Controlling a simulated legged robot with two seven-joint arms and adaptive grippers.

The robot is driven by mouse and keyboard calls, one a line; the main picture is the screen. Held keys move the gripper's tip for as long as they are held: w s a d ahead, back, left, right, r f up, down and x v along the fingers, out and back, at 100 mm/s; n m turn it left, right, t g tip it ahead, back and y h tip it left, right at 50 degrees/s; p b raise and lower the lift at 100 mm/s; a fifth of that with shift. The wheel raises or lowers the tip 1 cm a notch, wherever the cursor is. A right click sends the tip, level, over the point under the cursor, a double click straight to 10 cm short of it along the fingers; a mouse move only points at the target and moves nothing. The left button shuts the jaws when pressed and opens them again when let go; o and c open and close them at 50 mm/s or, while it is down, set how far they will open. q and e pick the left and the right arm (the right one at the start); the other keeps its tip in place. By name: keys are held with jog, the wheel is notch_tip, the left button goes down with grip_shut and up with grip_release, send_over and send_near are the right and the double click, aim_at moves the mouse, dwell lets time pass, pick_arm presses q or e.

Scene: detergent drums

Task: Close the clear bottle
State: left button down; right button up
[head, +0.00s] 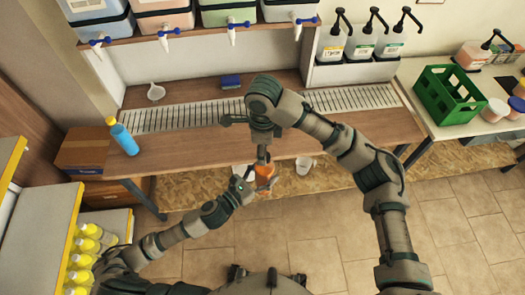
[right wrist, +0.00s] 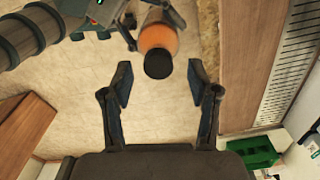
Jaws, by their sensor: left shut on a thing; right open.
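The clear bottle (head: 265,172) holds orange liquid and stands out in front of the wooden bench. My left gripper (head: 252,183) is shut on it from the left. In the right wrist view the bottle (right wrist: 158,38) shows from above with a dark round top; I cannot tell if the top is fully seated. My right gripper (head: 262,154) is above the bottle. In its wrist view the right gripper (right wrist: 159,78) is open, with one finger on either side of the dark top and a gap at each side. The left gripper (right wrist: 140,20) shows partly at the top edge there.
The bench (head: 200,160) carries a blue bottle (head: 124,139) with a yellow cap, a white scoop (head: 156,92) and a blue block (head: 231,81). A white cup (head: 304,165) is near the bench's front edge. A green crate (head: 446,95) stands at right. The tiled floor is clear.

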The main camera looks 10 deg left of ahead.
jog(key=shift+r, duration=1.15)
jog(key=shift+c, duration=0.4)
